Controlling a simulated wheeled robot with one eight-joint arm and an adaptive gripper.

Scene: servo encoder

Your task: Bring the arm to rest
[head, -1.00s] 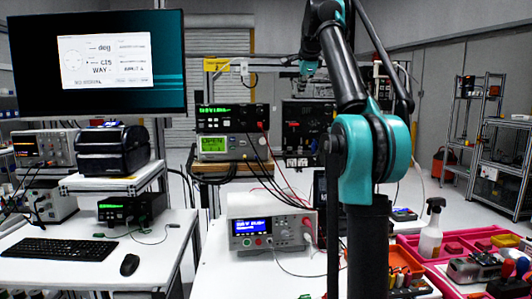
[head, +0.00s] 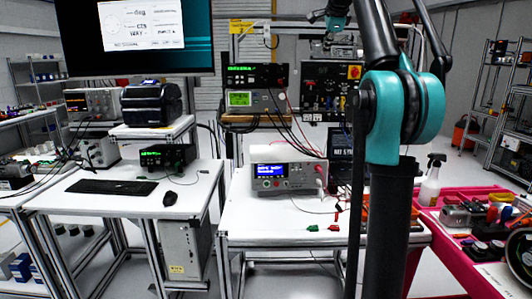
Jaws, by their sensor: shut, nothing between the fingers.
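My arm stands upright at the centre right of the head view. Its teal elbow joint (head: 405,115) sits on a dark column, and dark links rise from it past the top of the picture. A small teal part of my arm (head: 338,12) shows near the top edge, left of the thick link. I cannot make out my gripper or its fingers. No object is seen held by the arm.
A white bench holds a power supply (head: 288,170) with leads, just left of my arm. A pink tray (head: 455,262) with tools and a spray bottle (head: 430,181) lies to the right. A desk with a keyboard (head: 112,187) and mouse stands left, below a monitor (head: 140,35).

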